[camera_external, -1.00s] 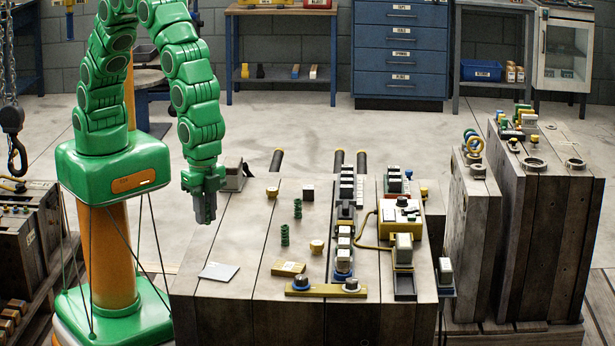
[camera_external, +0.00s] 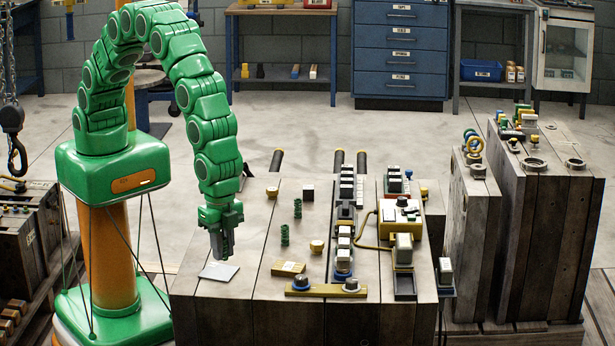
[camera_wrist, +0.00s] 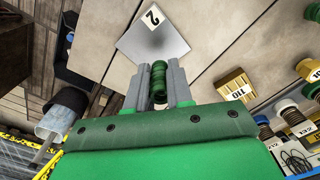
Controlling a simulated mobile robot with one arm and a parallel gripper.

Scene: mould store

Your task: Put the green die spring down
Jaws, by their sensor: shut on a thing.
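My gripper (camera_external: 222,250) hangs fingers-down over the front left of the wooden-sided mould top (camera_external: 240,300). In the wrist view the gripper (camera_wrist: 156,84) is shut on a green die spring (camera_wrist: 158,76), held between the two grey fingers. A flat light-grey plate (camera_external: 226,273) lies on the top just below the fingers; in the wrist view the plate (camera_wrist: 153,40) carries a "2" and lies beyond the spring. Whether the spring touches anything is unclear.
Two other green springs, one nearer (camera_external: 284,235) and one farther (camera_external: 297,208), stand to the right. A yellow block (camera_external: 289,268), a brass knob (camera_external: 317,246) and a yellow bar (camera_external: 328,290) are also right. The top around the plate is mostly clear.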

